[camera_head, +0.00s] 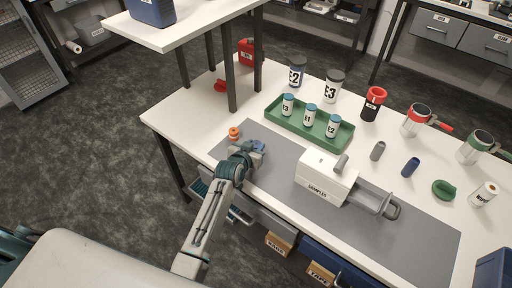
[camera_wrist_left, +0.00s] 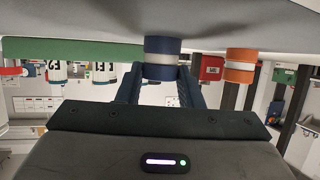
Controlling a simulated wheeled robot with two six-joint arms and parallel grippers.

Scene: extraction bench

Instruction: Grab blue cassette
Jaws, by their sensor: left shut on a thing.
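My left gripper (camera_head: 258,147) is low over the near left part of the bench, at the left end of the grey mat (camera_head: 274,168). In the left wrist view, which is upside down, its two dark fingers are shut on the blue cassette (camera_wrist_left: 162,58), a short blue cylinder with a pale middle band. The cassette appears to be at the bench surface; I cannot tell whether it touches. In the head view the gripper mostly hides it. My right gripper is not in view.
An orange cassette (camera_head: 234,133) stands just left of the gripper. A green tray (camera_head: 285,125) with several labelled vials lies behind it. A white sampler box (camera_head: 318,184) with an open drawer (camera_head: 371,201) stands right. A raised shelf (camera_head: 190,22) with dark legs is at back left.

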